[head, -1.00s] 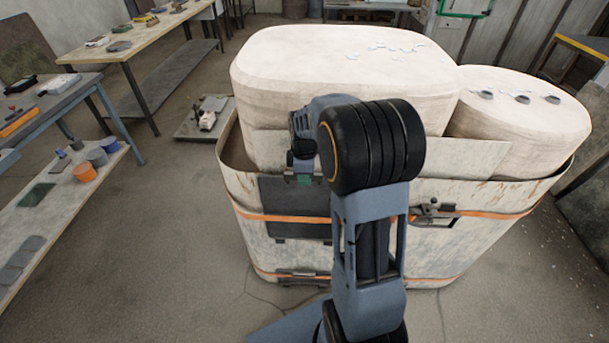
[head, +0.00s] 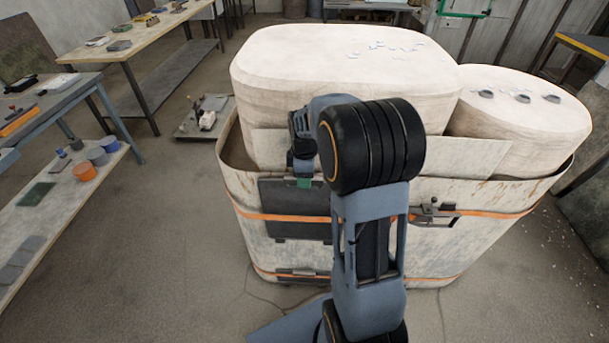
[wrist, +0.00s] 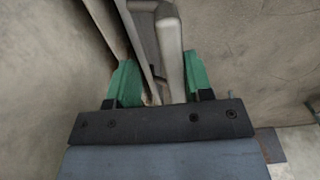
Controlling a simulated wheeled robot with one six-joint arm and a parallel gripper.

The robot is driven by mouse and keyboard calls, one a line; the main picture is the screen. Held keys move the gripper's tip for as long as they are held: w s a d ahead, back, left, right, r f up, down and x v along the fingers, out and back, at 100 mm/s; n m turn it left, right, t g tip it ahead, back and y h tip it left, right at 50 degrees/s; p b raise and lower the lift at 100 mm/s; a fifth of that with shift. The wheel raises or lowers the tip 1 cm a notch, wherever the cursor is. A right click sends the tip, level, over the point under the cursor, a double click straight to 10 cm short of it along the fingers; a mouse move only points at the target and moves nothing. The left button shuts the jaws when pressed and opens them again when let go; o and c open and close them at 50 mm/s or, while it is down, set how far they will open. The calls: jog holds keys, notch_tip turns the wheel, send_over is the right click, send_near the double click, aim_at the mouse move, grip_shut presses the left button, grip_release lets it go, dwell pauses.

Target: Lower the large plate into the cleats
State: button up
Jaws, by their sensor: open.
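A large dark plate (head: 288,199) stands upright against the front of the pale vat, partly hidden by my arm on its right. An orange strap crosses it. A dark fitting (head: 300,273), possibly a cleat, sits low on the vat below the plate. My gripper (head: 303,183) is at the plate's upper edge, mostly hidden behind my wrist. In the wrist view, its green fingers (wrist: 161,83) are apart, with a light rounded bar (wrist: 172,60) between them. I cannot tell whether the fingers touch the bar or whether it belongs to the plate.
The pale vat (head: 455,262) holds two large rounded blocks (head: 340,75) (head: 520,120). A latch (head: 432,211) juts from its front on the right. Shelves and tables (head: 65,195) line the left.

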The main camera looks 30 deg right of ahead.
notch_tip(320, 180, up, 14)
dwell(0.7)
jog(key=shift+f, duration=0.15)
dwell(0.4)
jog(key=s+a+f+m+t, duration=0.2)
jog(key=s+a+m, duration=0.2)
jog(key=s+m, duration=0.2)
jog(key=s+a+f+m+t, duration=0.1)
jog(key=s+a+f+m, duration=0.2)
jog(key=s, duration=0.7)
jog(key=a+m, duration=0.2)
jog(key=m, duration=0.1)
jog(key=shift+a+t, duration=0.3)
jog(key=shift+t, duration=0.1)
